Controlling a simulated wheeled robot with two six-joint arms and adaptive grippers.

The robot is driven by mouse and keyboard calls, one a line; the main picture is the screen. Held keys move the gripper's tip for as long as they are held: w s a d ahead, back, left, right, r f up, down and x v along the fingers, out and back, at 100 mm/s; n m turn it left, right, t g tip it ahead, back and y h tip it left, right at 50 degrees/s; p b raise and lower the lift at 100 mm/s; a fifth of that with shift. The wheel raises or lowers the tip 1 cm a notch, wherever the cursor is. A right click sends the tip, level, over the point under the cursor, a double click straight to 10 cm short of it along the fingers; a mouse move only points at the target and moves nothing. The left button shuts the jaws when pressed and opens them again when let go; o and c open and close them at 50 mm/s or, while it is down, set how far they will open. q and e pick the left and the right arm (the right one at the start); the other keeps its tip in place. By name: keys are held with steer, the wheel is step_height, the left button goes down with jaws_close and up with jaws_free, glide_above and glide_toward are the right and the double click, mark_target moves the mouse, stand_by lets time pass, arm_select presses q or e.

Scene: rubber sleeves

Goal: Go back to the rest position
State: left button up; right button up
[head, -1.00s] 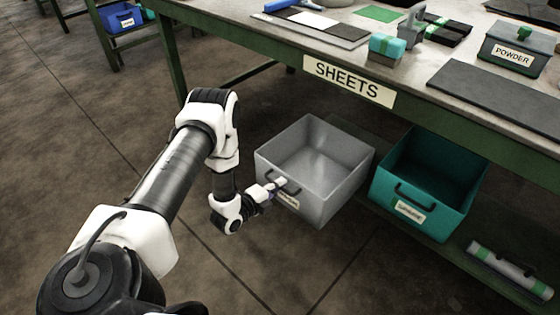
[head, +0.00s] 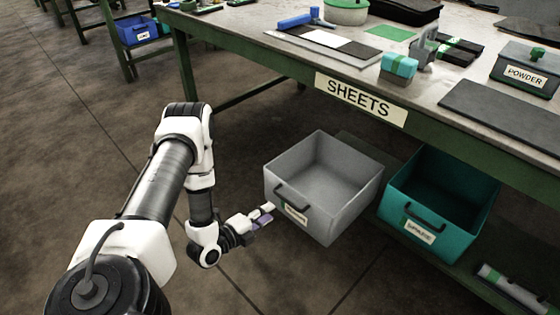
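My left gripper (head: 264,215) is in front of the grey bin (head: 345,220), just left of its dark handle (head: 291,192). It looks apart from the handle, with its fingers spread and nothing visible between them. The grey bin is empty and sits pulled out below the bench edge. My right gripper is not in view.
A teal bin (head: 440,232) with a handle stands right of the grey bin. The workbench (head: 440,85) with a SHEETS sign (head: 360,100) spans above. A white and green roll (head: 510,288) lies at the lower right. The floor at left is clear.

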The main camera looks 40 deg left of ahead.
arm_select(q)
steer(key=shift+v, duration=1.4)
